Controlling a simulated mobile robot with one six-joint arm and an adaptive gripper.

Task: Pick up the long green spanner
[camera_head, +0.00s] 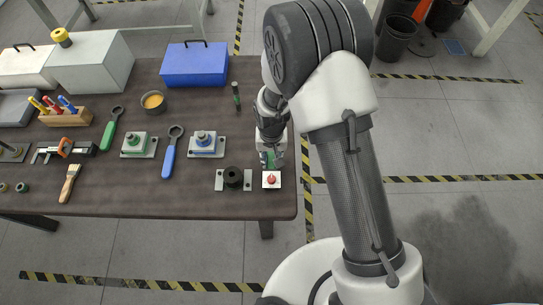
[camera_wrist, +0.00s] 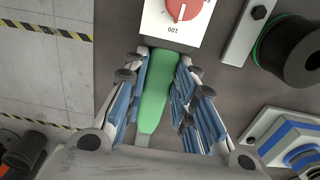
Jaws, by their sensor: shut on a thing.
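My gripper (camera_head: 269,156) is low over the right end of the table, just behind the red-knob box. In the wrist view my gripper (camera_wrist: 161,80) is shut on a long green handle (camera_wrist: 155,92), which lies between its two blue-padded fingers. It looks like a spanner handle, but its head is hidden, so I cannot tell its full length. The green handle also shows at the gripper in the head view (camera_head: 269,160). Another green-handled ring spanner (camera_head: 109,133) lies on the left part of the table, apart from my gripper.
A white box with a red knob (camera_head: 271,179) stands right by the gripper. A black spool on a plate (camera_head: 233,178) is to its left. A green-black cylinder (camera_head: 236,96), a fixture with a blue ring (camera_head: 206,144) and a blue spanner (camera_head: 171,152) are farther left.

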